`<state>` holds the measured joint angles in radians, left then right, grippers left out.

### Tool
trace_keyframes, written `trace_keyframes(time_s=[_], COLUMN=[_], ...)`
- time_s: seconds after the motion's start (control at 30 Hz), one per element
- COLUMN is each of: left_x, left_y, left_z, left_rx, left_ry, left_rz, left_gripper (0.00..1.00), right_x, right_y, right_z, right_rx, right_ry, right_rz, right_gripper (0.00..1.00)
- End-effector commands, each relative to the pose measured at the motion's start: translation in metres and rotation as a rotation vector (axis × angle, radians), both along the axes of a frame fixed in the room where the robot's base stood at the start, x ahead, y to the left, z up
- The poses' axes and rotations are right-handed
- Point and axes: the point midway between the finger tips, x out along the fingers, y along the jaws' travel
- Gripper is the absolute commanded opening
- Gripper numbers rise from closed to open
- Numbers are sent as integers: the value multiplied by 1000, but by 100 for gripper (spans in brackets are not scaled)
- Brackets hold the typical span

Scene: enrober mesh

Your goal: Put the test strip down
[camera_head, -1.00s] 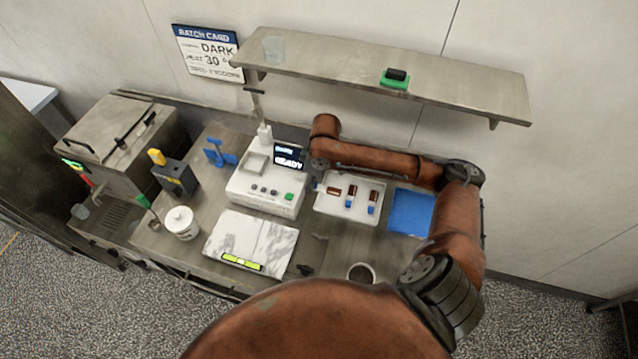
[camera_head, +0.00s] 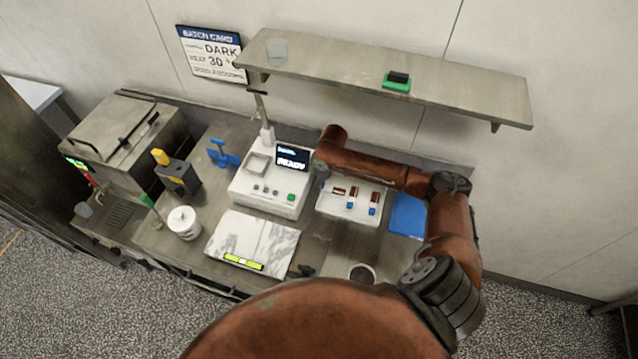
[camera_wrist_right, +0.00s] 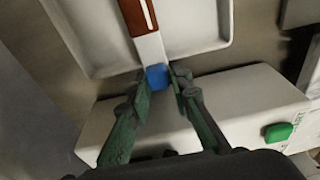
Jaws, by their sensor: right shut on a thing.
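The test strip (camera_wrist_right: 146,32) is a white strip with a brown coated part and a blue end. In the right wrist view my right gripper (camera_wrist_right: 160,88) is shut on its blue end. The brown part reaches over the white tray (camera_wrist_right: 199,40); I cannot tell whether the strip touches the tray floor. In the head view the tray (camera_head: 346,214) is right of the white instrument, and the held strip (camera_head: 339,191) shows as a brown piece at its left. Two other strips with blue ends lie in the tray. The right fingers are hidden there behind the wrist. My left gripper is not seen.
The white instrument (camera_head: 266,205) with a lit screen stands close left of the tray. A blue mat (camera_head: 408,215) lies right of it. A marble slab (camera_head: 252,236), a white pot (camera_head: 183,222) and a dark-topped cup (camera_head: 362,273) are nearby. A shelf (camera_head: 450,88) hangs above.

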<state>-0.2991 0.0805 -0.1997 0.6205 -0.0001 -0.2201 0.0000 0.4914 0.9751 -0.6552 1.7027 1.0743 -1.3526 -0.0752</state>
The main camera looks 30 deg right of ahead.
Motion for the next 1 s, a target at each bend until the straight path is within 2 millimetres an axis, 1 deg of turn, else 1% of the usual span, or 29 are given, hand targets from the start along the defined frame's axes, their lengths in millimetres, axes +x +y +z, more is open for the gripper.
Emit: trace_keyframes(time_s=[0.33, 0.37, 0.6, 0.87, 1.0], left_x=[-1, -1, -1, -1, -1], left_y=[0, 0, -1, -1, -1], left_z=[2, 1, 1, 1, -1], left_rx=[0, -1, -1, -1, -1], left_ry=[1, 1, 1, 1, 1], left_rz=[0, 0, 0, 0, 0], left_gripper=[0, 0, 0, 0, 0], right_x=[0, 0, 0, 0, 0], right_y=[1, 1, 1, 0, -1], right_z=[-6, -6, -6, -5, 5], right_rx=[2, 2, 1, 1, -1], right_ry=[0, -1, 0, -1, -1], right_rz=[-1, 0, 0, 0, 0], right_gripper=[0, 21, 37, 37, 37])
